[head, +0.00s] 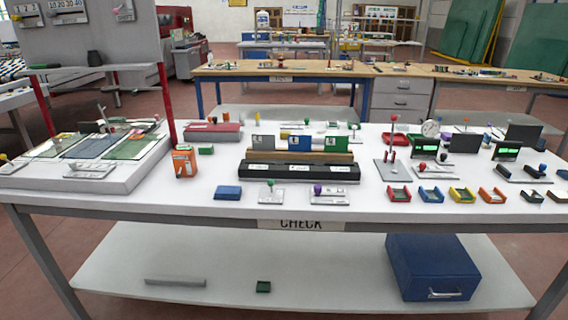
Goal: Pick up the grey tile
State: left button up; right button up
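The grey tile (263,141) stands upright at the left end of a tan wooden rack (285,156) on the white table. A blue tile (300,142) and a green tile (338,143) stand in the same rack to its right, with gaps between them. The lower edges of the tiles are hidden by the rack. A long black block (300,172) lies in front of the rack. Neither of my grippers shows in the head view.
An orange box (184,161) and a blue block (228,192) stand left of the rack. Several small coloured bins (431,195) line the right front. A raised board (70,180) with flat panels fills the left end. A blue case (430,267) rests on the lower shelf.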

aim_at(260, 142)
jog(key=i+l, duration=0.45)
jog(key=l, duration=0.2)
jog(key=i+l+u, duration=0.1)
jog(key=u, duration=0.25)
jog(key=l+u, duration=0.15)
jog(key=u, duration=0.2)
jog(key=i+l+u, duration=0.1)
jog(key=u, duration=0.25)
